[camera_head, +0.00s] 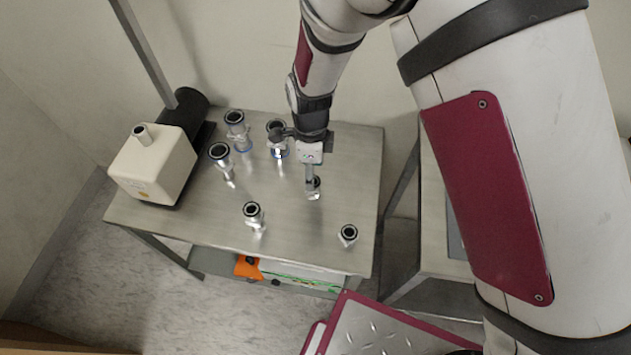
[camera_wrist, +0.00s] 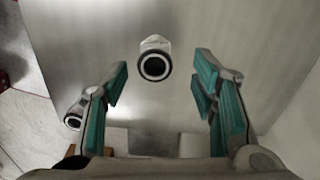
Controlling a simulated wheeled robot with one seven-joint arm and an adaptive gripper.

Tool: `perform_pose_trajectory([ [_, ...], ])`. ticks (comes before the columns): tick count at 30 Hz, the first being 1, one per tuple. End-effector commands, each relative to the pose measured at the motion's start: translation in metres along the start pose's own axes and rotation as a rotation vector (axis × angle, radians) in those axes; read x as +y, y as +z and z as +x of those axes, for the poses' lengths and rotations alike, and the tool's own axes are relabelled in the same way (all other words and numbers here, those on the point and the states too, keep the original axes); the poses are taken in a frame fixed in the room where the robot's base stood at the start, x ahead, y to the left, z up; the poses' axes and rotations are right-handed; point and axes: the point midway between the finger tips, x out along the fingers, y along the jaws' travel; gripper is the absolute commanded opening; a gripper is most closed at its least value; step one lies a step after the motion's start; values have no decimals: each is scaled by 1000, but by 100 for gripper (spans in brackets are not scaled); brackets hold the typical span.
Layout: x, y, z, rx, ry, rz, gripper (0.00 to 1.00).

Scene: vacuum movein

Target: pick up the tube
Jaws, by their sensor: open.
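Several metal tubes with black-ringed open ends stand upright on a steel table (camera_head: 200,220). One tube (camera_head: 314,189) is right at my gripper (camera_head: 312,176), partly hidden behind its fingers. In the wrist view my gripper (camera_wrist: 160,80) is open, with teal pads spread apart. A tube (camera_wrist: 154,66) shows between and slightly beyond the fingertips, touching neither pad. Another tube (camera_wrist: 73,120) shows outside the left finger. Other tubes stand at the front middle (camera_head: 253,214), front right (camera_head: 348,235), left (camera_head: 221,155), back left (camera_head: 237,127) and back (camera_head: 277,128).
A white box-shaped pump (camera_head: 153,165) with a black motor (camera_head: 188,108) stands at the table's left end. An orange object (camera_head: 248,267) lies on the shelf below. A second metal table (camera_head: 432,225) is at the right. The right rear tabletop is clear.

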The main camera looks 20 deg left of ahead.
Motion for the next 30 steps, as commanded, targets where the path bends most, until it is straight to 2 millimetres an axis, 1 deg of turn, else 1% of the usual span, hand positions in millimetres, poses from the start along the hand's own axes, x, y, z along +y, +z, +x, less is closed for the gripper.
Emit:
perform_pose_trajectory([
  [1, 0, -1, 6, 1, 2, 0, 53],
  [8, 2, -1, 21, 1, 2, 0, 53],
  [15, 6, -1, 54, 1, 2, -1, 53],
  [18, 5, -1, 63, -1, 0, -1, 53],
  [26, 5, -1, 65, -1, -1, -1, 53],
  [27, 5, -1, 65, -1, -1, -1, 48],
  [29, 5, -1, 65, -1, -1, -1, 35],
  [30, 5, -1, 65, -1, -1, -1, 25],
])
